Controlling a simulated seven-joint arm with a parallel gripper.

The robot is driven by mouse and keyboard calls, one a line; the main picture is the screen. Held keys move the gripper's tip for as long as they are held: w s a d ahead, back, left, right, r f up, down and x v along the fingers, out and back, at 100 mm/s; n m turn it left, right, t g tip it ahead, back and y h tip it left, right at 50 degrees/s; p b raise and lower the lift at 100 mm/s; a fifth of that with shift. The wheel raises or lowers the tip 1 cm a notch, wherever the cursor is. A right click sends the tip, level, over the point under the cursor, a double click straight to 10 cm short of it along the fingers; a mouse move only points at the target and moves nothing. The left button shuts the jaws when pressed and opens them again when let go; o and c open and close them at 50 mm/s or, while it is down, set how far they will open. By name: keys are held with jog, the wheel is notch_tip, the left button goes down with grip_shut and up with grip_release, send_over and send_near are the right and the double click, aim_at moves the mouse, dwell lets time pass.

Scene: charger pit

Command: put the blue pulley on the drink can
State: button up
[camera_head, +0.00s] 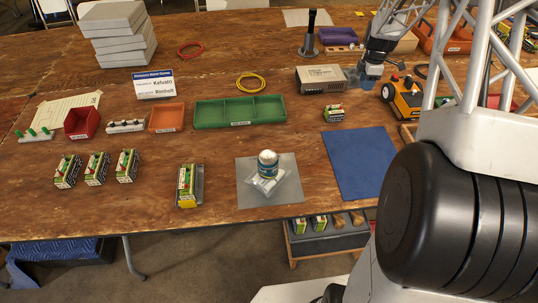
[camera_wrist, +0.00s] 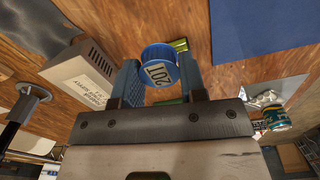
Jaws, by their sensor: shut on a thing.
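The blue pulley (camera_wrist: 160,68), a short blue cylinder with a pale "201" label on its face, is between the fingers of my gripper (camera_wrist: 159,82) in the wrist view. The gripper is shut on it. In the head view my gripper (camera_head: 368,76) is at the back right, beside the grey box, and the pulley is hard to make out there. The white and teal drink can (camera_head: 268,164) stands upright on the grey mat at front centre, well to the front left of my gripper. The can also shows at the right in the wrist view (camera_wrist: 277,120).
A white crumpled item (camera_head: 270,183) lies against the can's front on the grey mat (camera_head: 289,197). A grey box (camera_head: 321,79), a small green block (camera_head: 334,113), a blue mat (camera_head: 360,165) and an orange toy vehicle (camera_head: 404,96) are near my gripper. A green tray (camera_head: 240,112) is left.

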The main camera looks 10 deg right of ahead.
notch_tip(320, 180, up, 8)
jog(key=shift+r, duration=0.25)
jog(key=s+a+r+n, duration=0.2)
jog(key=s+a+n, duration=0.1)
jog(key=s+a, duration=1.1)
jog(key=s+a+r+n, duration=0.1)
jog(key=s+a+n, duration=0.2)
jog(key=s+a, duration=1.05)
jog(key=s+a+f+n, duration=0.1)
jog(key=s+a, duration=0.3)
jog(key=s, duration=0.3)
jog(key=s+a+f+n, duration=0.1)
jog(key=s+a+f, duration=0.1)
jog(key=s+a, duration=0.4)
jog(key=shift+n, duration=0.3)
jog(key=f, duration=0.1)
jog(key=s+d+f, duration=0.1)
jog(key=f, duration=0.3)
jog(key=shift+s+d, duration=0.2)
jog(key=shift+s, duration=0.15)
send_over(267, 157)
jog(key=shift+f, duration=0.75)
